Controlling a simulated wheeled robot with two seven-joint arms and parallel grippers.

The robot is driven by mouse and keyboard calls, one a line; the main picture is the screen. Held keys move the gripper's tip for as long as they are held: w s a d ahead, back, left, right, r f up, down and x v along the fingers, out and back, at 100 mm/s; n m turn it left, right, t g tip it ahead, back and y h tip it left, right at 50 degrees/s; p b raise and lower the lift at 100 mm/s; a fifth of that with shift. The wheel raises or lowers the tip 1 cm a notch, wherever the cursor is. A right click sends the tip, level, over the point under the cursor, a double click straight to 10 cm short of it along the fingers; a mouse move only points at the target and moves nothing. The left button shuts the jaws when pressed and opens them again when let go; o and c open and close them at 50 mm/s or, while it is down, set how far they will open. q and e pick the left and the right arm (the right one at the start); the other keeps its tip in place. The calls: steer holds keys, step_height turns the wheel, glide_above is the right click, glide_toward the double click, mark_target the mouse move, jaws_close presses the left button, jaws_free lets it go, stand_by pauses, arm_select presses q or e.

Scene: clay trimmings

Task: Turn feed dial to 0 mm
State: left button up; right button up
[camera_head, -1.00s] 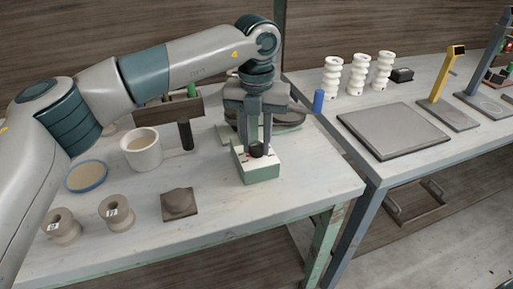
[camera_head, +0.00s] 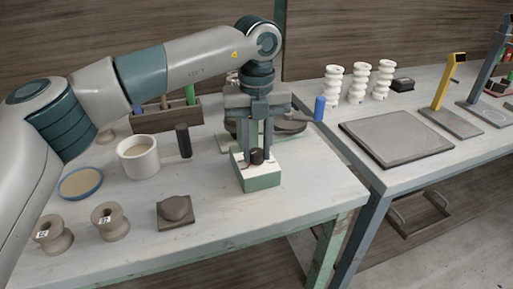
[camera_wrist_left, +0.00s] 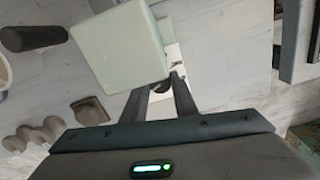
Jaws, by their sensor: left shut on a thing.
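The feed dial (camera_head: 257,156) is a small black knob on top of a pale green box with a white face (camera_head: 262,179), near the front right of the left table. My left gripper (camera_head: 256,152) points down over the box, and its two fingers are shut on the dial. In the left wrist view the fingers (camera_wrist_left: 163,82) reach toward the white face beside the green box (camera_wrist_left: 122,45); the dial is mostly hidden there. The dial's marks are too small to read. My right gripper is not in view.
Left of the box stand a brown clay lump on a square base (camera_head: 175,211), two spools (camera_head: 110,221), a white pot (camera_head: 138,157), a blue-rimmed dish (camera_head: 80,183) and a black cylinder (camera_head: 184,140). A blue cylinder (camera_head: 319,108) stands behind right. The table front right is clear.

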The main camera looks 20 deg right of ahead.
mark_target(257, 151)
arm_select(q)
steer(key=shift+r, duration=0.1)
steer(key=o, duration=1.1)
steer(key=shift+c, duration=0.2)
step_height(257, 151, up, 17)
steer(key=shift+r, duration=0.15)
steer(key=shift+r, duration=0.15)
